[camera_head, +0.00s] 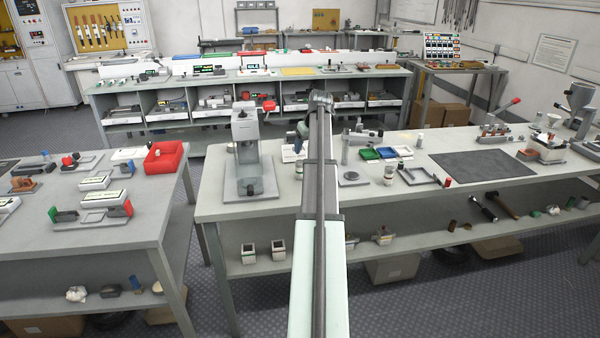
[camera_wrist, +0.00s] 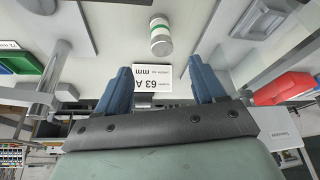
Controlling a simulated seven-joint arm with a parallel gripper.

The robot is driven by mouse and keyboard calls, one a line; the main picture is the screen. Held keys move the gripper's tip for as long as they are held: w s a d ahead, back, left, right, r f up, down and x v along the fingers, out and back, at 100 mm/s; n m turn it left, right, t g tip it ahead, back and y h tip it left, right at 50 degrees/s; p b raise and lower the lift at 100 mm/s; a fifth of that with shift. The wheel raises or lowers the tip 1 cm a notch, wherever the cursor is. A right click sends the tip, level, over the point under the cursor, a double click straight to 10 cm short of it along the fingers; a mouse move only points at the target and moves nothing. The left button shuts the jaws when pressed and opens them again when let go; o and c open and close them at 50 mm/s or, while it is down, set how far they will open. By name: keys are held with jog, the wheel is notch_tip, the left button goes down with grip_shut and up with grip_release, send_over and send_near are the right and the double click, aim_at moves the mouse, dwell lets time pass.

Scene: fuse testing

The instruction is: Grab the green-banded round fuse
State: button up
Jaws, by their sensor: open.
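The green-banded round fuse (camera_wrist: 161,36) is a short white cylinder with a green band and a grey metal end. It stands on the pale bench top, above centre in the wrist view. My gripper (camera_wrist: 164,68) is open and empty, its two blue fingers spread apart. In the picture the fuse lies beyond the fingertips, roughly in line with the gap between them, with no contact visible. A white card (camera_wrist: 152,78) printed "63 A" shows between the fingers.
A clear-fronted grey device (camera_head: 250,155) stands left of my arm. A grey post stand (camera_wrist: 45,95) and blue and green trays (camera_head: 370,154) lie on the other side. A red bin (camera_head: 165,157) sits on the left bench. Bare bench surrounds the fuse.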

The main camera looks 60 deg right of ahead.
aim_at(301, 163)
jog(key=x, duration=1.3)
jog(key=shift+w+f, duration=0.2)
jog(key=shift+c, duration=0.5)
jog(key=c, duration=1.1)
jog(key=shift+o, duration=0.2)
jog(key=shift+r, duration=0.1)
